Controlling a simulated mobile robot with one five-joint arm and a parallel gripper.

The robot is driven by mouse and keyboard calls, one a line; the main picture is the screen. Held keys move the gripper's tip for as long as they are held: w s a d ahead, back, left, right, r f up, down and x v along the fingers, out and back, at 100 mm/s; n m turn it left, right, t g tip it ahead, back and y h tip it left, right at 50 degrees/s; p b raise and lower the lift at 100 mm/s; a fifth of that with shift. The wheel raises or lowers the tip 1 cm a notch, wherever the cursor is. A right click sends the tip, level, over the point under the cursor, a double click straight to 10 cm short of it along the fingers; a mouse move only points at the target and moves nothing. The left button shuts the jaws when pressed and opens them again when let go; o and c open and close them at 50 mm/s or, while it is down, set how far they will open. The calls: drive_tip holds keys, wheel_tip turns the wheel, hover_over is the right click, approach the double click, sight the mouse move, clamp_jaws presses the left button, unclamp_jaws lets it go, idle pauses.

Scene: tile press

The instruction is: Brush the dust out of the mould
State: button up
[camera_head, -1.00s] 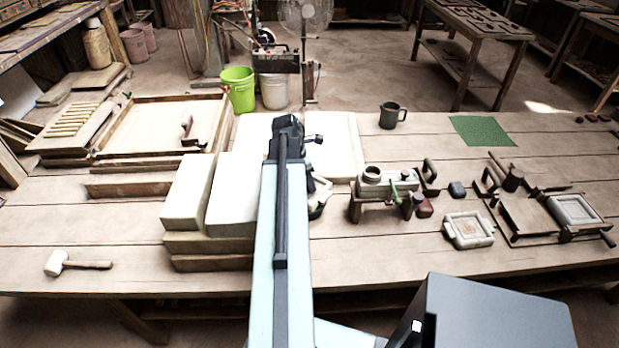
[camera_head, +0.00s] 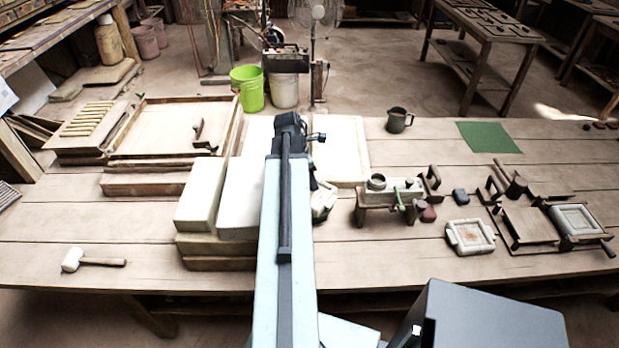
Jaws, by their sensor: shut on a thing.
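A pale square mould-like block (camera_head: 470,237) with small lugs lies on the workbench at the right, with brownish patches, perhaps dust, in its shallow recess. Beside it, a grey framed block (camera_head: 577,221) lies in a dark metal press frame (camera_head: 525,243). I cannot tell for certain which of the two is the mould. My arm reaches forward over the bench, well left of both blocks. My gripper cannot be made out: the arm and its dark joint cover that area. A brush cannot be identified either.
Pale slabs (camera_head: 200,195) are stacked left of my arm. A small bench device (camera_head: 397,188) and a dark mug (camera_head: 398,119) stand to its right. A mallet (camera_head: 75,260) lies front left and a green mat (camera_head: 488,137) back right. The bench's front right strip is clear.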

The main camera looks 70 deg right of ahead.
drive_tip(key=shift+r, duration=0.65)
wheel_tip(320, 180, up, 3)
drive_tip(key=p, duration=0.3)
drive_tip(key=shift+r+p, duration=0.15)
drive_tip(key=shift+p, duration=0.15)
